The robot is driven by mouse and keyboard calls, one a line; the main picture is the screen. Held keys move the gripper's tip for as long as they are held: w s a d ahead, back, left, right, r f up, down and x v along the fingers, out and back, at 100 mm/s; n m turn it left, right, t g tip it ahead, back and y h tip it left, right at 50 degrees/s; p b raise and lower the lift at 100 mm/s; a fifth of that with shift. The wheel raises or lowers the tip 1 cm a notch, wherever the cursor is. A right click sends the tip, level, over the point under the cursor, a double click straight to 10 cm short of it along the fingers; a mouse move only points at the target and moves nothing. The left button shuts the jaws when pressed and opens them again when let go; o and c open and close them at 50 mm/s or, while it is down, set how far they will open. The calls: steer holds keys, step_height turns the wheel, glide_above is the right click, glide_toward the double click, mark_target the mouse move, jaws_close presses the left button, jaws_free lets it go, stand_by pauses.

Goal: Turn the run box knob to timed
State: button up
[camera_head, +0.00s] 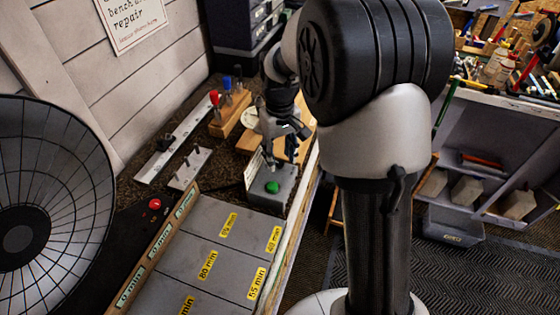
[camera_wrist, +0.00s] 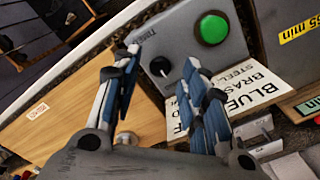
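The run box (camera_wrist: 180,40) is a grey box with a large green button (camera_wrist: 212,29) and a black knob (camera_wrist: 159,67). In the head view the run box (camera_head: 265,197) stands at the bench's right edge, its green button (camera_head: 272,187) on top; the knob is hidden there. My gripper (camera_wrist: 162,62) has its two blue-padded fingers apart, one on each side of the knob in the picture. I cannot tell whether they touch it. The knob has a small pale mark; lettering beside it is partly cut off by a finger. In the head view my gripper (camera_head: 275,150) is above the box's far end.
A printed card (camera_wrist: 240,98) reading BLUE, BRASS, STEEL lies beside the box. A wooden board (camera_wrist: 60,110) is close by. Grey compartments with yellow minute labels (camera_head: 208,264) lie in front. A wooden stand (camera_head: 230,112) with red and blue-handled tools is behind left.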

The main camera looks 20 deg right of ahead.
steer(key=shift+f, duration=0.65)
steer(key=shift+c, duration=0.5)
jaws_close()
